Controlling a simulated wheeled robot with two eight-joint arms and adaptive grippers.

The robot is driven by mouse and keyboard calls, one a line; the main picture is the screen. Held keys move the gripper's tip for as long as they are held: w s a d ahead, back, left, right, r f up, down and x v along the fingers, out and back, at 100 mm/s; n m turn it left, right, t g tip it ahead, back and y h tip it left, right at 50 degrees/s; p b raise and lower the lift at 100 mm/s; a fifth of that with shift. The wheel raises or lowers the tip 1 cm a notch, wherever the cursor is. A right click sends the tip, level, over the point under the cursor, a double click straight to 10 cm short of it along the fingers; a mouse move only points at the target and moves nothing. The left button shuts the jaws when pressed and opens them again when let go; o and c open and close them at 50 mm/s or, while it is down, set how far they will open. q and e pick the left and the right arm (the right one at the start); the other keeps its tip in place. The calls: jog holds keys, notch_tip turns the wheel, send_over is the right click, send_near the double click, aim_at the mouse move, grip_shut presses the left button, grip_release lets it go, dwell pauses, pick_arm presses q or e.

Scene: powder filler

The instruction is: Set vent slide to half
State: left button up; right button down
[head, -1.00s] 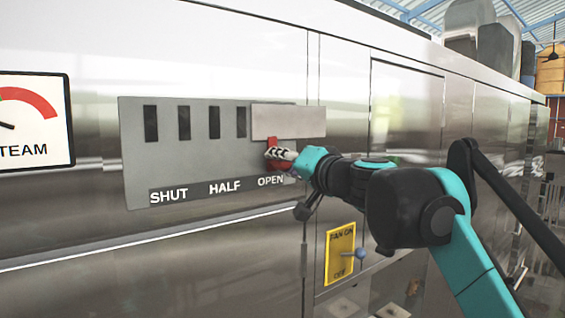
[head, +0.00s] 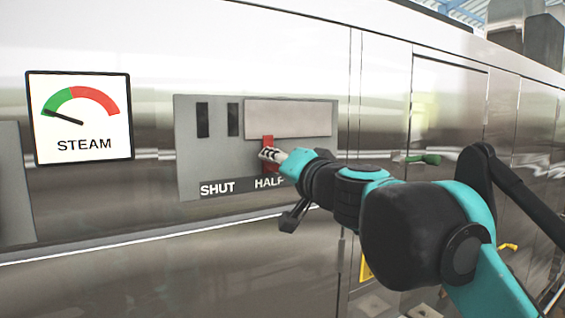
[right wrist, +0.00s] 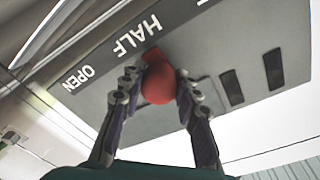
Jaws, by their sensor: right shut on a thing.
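The vent panel (head: 215,165) is a grey plate on the steel machine wall, marked SHUT and HALF in the head view. The pale slide plate (head: 288,118) covers its right part and leaves two dark slots bare at the left. The red handle (head: 267,143) hangs from the slide, above the HALF label. My right gripper (head: 270,155) is shut on the red handle; the right wrist view shows the red knob (right wrist: 158,85) between its fingers, beside HALF. The OPEN label is hidden behind my arm in the head view but shows in the right wrist view. My left gripper is not seen.
A steam gauge (head: 80,117) hangs left of the panel, its needle at the green end. A yellow fan plate (head: 366,270) is mostly hidden behind my right arm. A green handle (head: 423,159) sits on the wall farther right.

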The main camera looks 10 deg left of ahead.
jog(key=shift+w+d, duration=0.2)
jog(key=shift+d, duration=0.05)
jog(key=c, duration=1.1)
grip_release()
jog(key=shift+w+d, duration=0.15)
jog(key=shift+d, duration=0.05)
jog(key=shift+s+a, duration=0.25)
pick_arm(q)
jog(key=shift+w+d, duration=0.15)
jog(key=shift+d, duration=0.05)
pick_arm(e)
jog(key=v, duration=1.2)
